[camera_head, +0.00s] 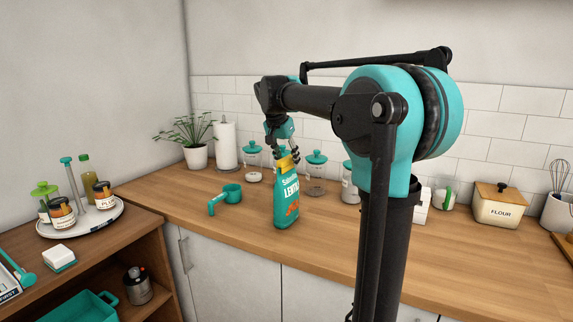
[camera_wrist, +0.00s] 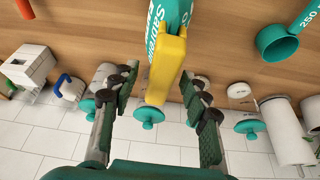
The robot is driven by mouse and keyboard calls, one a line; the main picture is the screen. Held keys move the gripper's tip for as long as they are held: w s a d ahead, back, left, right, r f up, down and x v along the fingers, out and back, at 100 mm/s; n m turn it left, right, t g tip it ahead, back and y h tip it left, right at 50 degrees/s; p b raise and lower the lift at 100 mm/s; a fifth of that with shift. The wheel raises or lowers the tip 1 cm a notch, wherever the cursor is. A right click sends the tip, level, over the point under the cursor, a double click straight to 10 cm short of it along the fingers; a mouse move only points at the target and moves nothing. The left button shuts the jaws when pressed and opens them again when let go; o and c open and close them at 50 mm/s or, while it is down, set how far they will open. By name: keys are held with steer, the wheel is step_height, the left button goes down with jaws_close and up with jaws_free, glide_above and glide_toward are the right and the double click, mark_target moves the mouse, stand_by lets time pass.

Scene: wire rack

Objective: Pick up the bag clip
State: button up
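The yellow bag clip (camera_head: 286,162) sits across the top of a teal lentil bag (camera_head: 287,203) standing upright on the wooden counter. In the wrist view the clip (camera_wrist: 165,66) is long and yellow, with the bag (camera_wrist: 172,14) behind it at the top. My gripper (camera_head: 284,150) is just above the bag's top, pointing down. In the wrist view my gripper (camera_wrist: 160,78) is open, with the clip between its two fingers and visible gaps on both sides. The clip's contact with the bag is partly hidden in the head view.
A teal measuring cup (camera_head: 225,197) lies left of the bag. Glass jars with teal lids (camera_head: 316,160) stand behind it along the tiled wall. A paper towel roll (camera_head: 226,145) and a plant (camera_head: 194,145) are at the back left. The counter front is clear.

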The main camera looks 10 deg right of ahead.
steer(key=c, duration=0.8)
steer(key=shift+c, duration=0.2)
steer(key=shift+r, duration=0.15)
